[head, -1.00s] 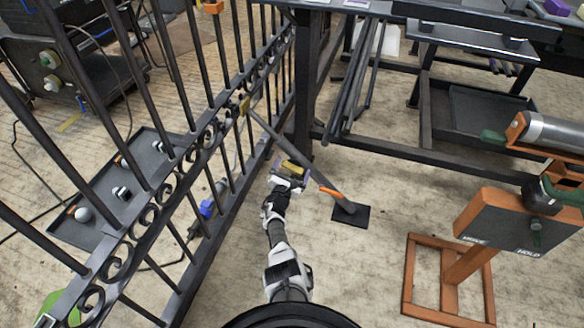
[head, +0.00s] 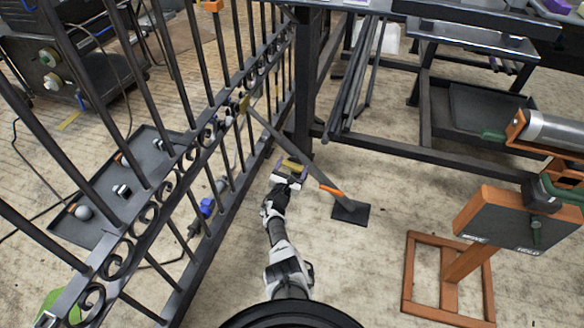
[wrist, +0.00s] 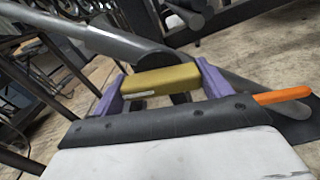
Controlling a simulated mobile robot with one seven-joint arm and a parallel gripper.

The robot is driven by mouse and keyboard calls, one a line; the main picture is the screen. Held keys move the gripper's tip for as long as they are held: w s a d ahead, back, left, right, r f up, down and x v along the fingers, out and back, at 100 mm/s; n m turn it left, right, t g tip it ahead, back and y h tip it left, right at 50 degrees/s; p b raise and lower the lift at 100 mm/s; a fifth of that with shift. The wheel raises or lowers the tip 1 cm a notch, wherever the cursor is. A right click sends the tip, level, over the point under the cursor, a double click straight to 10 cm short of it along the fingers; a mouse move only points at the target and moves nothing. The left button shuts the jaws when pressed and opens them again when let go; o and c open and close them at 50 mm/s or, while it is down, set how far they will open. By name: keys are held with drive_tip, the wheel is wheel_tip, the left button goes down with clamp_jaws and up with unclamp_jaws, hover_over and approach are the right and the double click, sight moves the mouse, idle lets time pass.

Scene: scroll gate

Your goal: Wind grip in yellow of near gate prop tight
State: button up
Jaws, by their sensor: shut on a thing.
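The near gate prop (head: 266,126) is a grey strut that slants from the black gate down to a dark foot plate (head: 350,213) on the floor. Its yellow grip (head: 292,164) is a short bar on the strut's middle. In the wrist view, the yellow grip (wrist: 160,80) lies across between my gripper's purple fingers (wrist: 161,86), which are shut on it. My gripper (head: 287,171) also shows in the head view at the strut. An orange lever (head: 332,191) sticks out low on the strut. The grip's far side is hidden.
The black scroll gate (head: 190,160) stands on the left, with a dark tray (head: 100,215) behind it. A dark workbench frame (head: 440,150) is at the back right. An orange stand (head: 455,275) stands at the right.

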drive_tip(key=n, duration=0.4)
drive_tip(key=shift+n, duration=0.3)
drive_tip(key=n+p, duration=0.1)
drive_tip(key=n, duration=0.3)
drive_tip(key=shift+n, duration=0.3)
drive_tip(key=n, duration=0.4)
drive_tip(key=shift+n+p, duration=0.3)
drive_tip(key=shift+n, duration=1.7)
drive_tip(key=o, duration=1)
